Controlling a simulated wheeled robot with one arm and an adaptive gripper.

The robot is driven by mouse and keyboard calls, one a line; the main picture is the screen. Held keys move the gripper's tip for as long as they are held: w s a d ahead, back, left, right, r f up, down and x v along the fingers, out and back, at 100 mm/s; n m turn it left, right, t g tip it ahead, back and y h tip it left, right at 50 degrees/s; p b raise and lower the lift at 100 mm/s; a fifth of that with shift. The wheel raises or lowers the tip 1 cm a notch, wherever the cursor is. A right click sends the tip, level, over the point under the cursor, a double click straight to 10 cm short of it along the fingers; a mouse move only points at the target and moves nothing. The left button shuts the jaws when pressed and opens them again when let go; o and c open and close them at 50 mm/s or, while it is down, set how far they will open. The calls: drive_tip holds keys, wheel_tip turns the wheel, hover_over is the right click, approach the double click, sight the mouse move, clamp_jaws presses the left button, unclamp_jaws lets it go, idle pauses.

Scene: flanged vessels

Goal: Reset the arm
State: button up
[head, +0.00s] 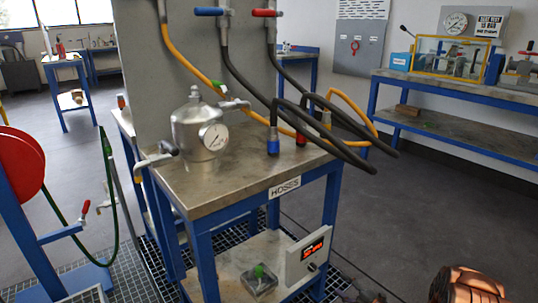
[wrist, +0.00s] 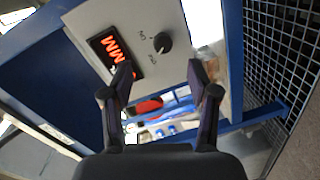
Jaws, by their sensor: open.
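My gripper (wrist: 165,85) shows in the wrist view with its two dark fingers spread apart and nothing between them. Beyond the fingertips is a pale control box (wrist: 140,20) with a red lit display and a black knob (wrist: 161,43). The left finger overlaps the lower edge of the display. I cannot tell how far the fingers are from the box. In the head view a similar control box (head: 292,268) sits at the front right of the bench's lower shelf. My gripper is not recognisable in the head view.
A blue-framed hoses bench (head: 230,195) carries a metal vessel with a gauge (head: 195,140) and looping hoses (head: 330,150). A red reel (head: 18,168) stands at left. A coppery ribbed object (head: 470,287) is at the lower right. The floor right of the bench (head: 440,210) is mostly clear.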

drive_tip(key=w+d+r+m+g+h+p, duration=0.2)
drive_tip(key=d+r+h+p, duration=0.25)
drive_tip(key=r, duration=0.55)
drive_tip(key=w+d+r+m+g+h+p, duration=0.25)
drive_tip(key=d+r+h+p, duration=0.2)
drive_tip(key=r, duration=0.45)
drive_tip(key=s+d+r+m+g+h+p, duration=0.1)
drive_tip(key=s+r+m+h+p, duration=0.2)
drive_tip(key=r, duration=0.6)
drive_tip(key=s+r+m+g+p, duration=0.1)
drive_tip(key=s+r+m+p, duration=0.25)
drive_tip(key=r, duration=0.55)
drive_tip(key=s+a+r+m+g+p, duration=0.2)
drive_tip(key=s+a+r+m+p, duration=0.15)
drive_tip(key=s+r, duration=0.55)
drive_tip(key=s+a+r+m+g+p, duration=0.25)
drive_tip(key=s+a+r+p, duration=0.2)
drive_tip(key=s+r, duration=0.4)
drive_tip(key=s+a+r+m+g+y+p, duration=0.1)
drive_tip(key=s+a+r+p, duration=0.2)
drive_tip(key=s, duration=0.5)
drive_tip(key=s+a+r+m+g+p, duration=0.1)
drive_tip(key=s+a+r+g+p, duration=0.1)
drive_tip(key=s+a+r, duration=0.3)
drive_tip(key=s+a+r+m+g+y+p, duration=0.1)
drive_tip(key=s+a+r+p, duration=0.3)
drive_tip(key=s, duration=0.8)
drive_tip(key=shift+s+a+m+g+y, duration=0.3)
drive_tip(key=shift+s+a+m+g, duration=0.15)
drive_tip(key=shift+a, duration=0.2)
